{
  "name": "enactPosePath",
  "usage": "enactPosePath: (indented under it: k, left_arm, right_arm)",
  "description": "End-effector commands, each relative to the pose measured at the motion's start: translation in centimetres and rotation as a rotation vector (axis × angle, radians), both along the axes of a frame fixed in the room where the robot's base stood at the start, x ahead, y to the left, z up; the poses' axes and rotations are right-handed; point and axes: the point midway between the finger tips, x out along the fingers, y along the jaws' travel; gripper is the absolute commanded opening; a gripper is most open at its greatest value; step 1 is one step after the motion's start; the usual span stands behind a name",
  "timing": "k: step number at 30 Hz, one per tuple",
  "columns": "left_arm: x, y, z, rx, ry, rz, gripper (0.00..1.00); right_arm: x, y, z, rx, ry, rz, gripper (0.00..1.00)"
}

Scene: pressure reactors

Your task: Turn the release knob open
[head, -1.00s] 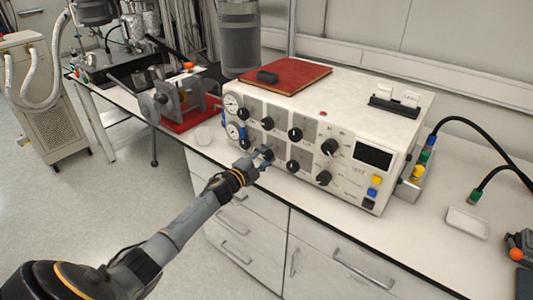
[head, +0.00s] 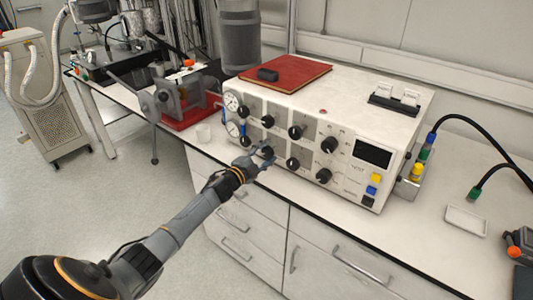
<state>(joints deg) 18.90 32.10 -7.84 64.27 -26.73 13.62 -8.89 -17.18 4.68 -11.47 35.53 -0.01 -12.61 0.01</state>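A white control box (head: 330,105) stands on the bench with two rows of black knobs on its front. I cannot read which one is labelled release. My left gripper (head: 264,160) is at the lower row, right at a black knob (head: 266,152) second from the left, and partly covers it. The fingers are too small to tell whether they grip the knob. Lower-row knobs (head: 292,163) and (head: 323,175) to its right are clear of the gripper. My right gripper is not in view.
Two round gauges (head: 232,101) sit at the box's left end. A red book (head: 300,72) lies on top. A white tray (head: 466,221) lies on the bench at right. Drawers (head: 255,228) are below.

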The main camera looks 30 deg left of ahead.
Motion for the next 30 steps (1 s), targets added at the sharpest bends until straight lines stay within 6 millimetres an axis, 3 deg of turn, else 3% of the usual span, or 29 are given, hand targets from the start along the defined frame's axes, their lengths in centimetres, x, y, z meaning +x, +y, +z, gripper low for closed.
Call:
enactPosePath:
  k: [14,30]
  left_arm:
    - [-0.9,0.1,-0.2,0.003,0.002,0.0,0.64]
    - [-9.7,0.7,-0.1,0.002,0.003,-0.001,0.64]
  right_arm:
    - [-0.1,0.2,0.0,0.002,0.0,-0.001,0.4]
    - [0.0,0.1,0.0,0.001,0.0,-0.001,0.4]
